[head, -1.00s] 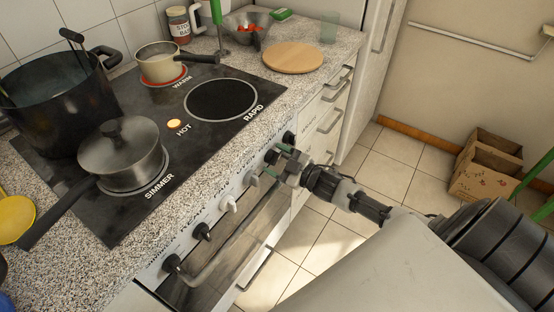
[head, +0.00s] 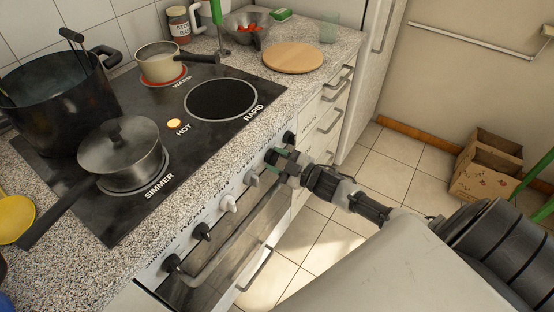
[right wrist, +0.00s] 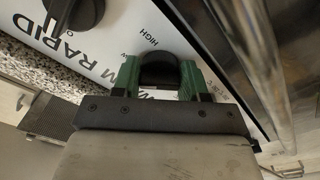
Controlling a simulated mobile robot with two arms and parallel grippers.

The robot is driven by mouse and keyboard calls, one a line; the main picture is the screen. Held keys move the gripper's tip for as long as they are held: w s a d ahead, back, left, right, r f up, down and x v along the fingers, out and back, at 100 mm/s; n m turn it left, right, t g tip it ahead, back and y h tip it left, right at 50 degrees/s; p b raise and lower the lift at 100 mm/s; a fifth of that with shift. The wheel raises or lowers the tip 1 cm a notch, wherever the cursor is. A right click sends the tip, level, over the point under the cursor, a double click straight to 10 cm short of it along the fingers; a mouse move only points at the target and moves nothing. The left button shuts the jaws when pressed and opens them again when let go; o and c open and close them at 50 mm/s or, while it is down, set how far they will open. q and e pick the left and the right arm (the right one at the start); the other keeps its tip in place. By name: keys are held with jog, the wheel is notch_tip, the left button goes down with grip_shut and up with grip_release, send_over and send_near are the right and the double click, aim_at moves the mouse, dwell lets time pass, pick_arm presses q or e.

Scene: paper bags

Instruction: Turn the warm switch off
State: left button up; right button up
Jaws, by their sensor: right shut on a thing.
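The warm switch is a dark round knob (right wrist: 158,70) on the stove's white front panel, with "HIGH" printed above it in the right wrist view. My right gripper (right wrist: 158,80) is shut on this knob, with a green finger on each side. In the head view, my right gripper (head: 280,162) is at the stove front and partly hides the knob. The warm burner (head: 181,80) shows a red ring under a small light pot (head: 160,63). My left gripper is not in view.
More knobs, such as a white one (head: 229,203), line the panel. Another dark knob (right wrist: 75,14) sits beside "RAPID" in the wrist view. An oven handle bar (right wrist: 250,60) runs close to my gripper. A lidded pot (head: 120,158) stands on the simmer burner.

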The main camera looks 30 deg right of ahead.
jog(key=n, duration=0.4)
jog(key=shift+n+b, duration=0.3)
jog(key=shift+b, duration=0.05)
jog(key=n+b, duration=0.1)
jog(key=n, duration=0.4)
jog(key=shift+r+n, duration=0.1)
jog(key=shift+n, duration=0.2)
jog(key=o, duration=0.9)
jog(key=shift+d, duration=0.1)
jog(key=v, duration=1)
jog(key=shift+s+b, duration=0.4)
jog(key=shift+d, duration=0.1)
